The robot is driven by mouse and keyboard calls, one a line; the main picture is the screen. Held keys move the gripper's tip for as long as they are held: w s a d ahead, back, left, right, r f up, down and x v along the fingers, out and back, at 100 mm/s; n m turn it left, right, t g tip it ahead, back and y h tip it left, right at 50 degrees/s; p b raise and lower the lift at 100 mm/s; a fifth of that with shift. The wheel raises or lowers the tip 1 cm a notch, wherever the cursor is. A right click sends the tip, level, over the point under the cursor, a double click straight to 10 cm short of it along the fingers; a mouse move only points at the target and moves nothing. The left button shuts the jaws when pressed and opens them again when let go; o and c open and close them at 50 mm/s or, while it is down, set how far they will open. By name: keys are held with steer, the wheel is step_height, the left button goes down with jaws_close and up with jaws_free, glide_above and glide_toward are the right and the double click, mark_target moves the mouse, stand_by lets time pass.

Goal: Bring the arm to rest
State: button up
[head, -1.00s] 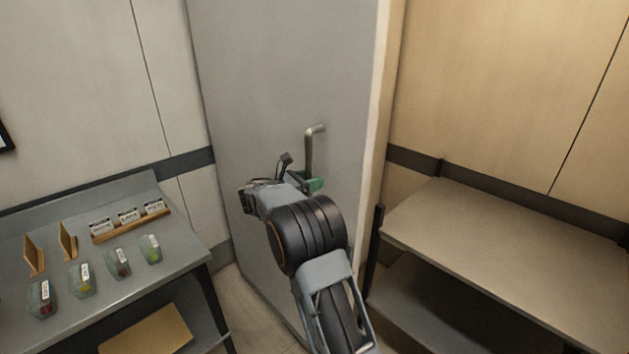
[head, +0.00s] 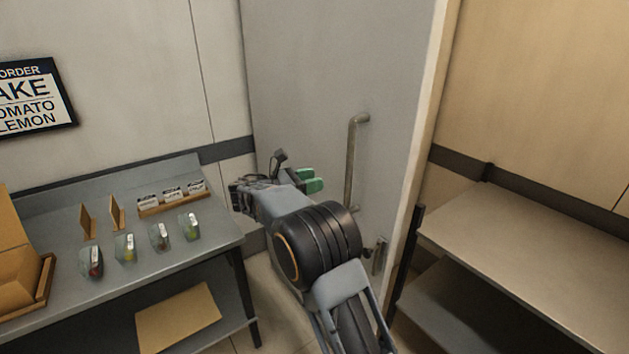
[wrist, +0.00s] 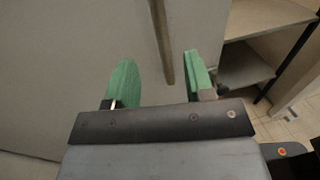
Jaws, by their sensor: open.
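My gripper (head: 311,181) has green finger pads and is raised in front of a grey door (head: 300,90). In the wrist view my gripper (wrist: 158,82) is open, with nothing between its fingers. The door's vertical bar handle (head: 352,160) stands to the right of the fingers in the head view. In the wrist view the handle (wrist: 161,40) shows beyond the gap between the fingers, apart from them. My arm's black joint hides part of the lower door.
A grey table (head: 215,250) at left holds several small labelled containers, a card rack (head: 172,207) and a cardboard box (head: 20,270). A two-level shelf (head: 520,235) stands at right. A framed order sign (head: 35,98) hangs on the left wall.

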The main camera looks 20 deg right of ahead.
stand_by(0.3)
steer(key=s+a+f+m+y, duration=0.2)
steer(key=s+f+m+y, duration=0.55)
steer(key=f, duration=0.45)
steer(key=s+a+r+m+t+y, duration=0.1)
steer(key=s+m+y, duration=0.4)
steer(key=s, duration=0.5)
steer(key=s+a+r+m+t+y, duration=0.2)
steer(key=s+a+m+y, duration=0.2)
steer(key=s, duration=0.6)
steer(key=shift+s+a+r+m+y, duration=0.2)
steer(key=shift+s+m+y, duration=0.15)
steer(key=shift+m+y, duration=0.55)
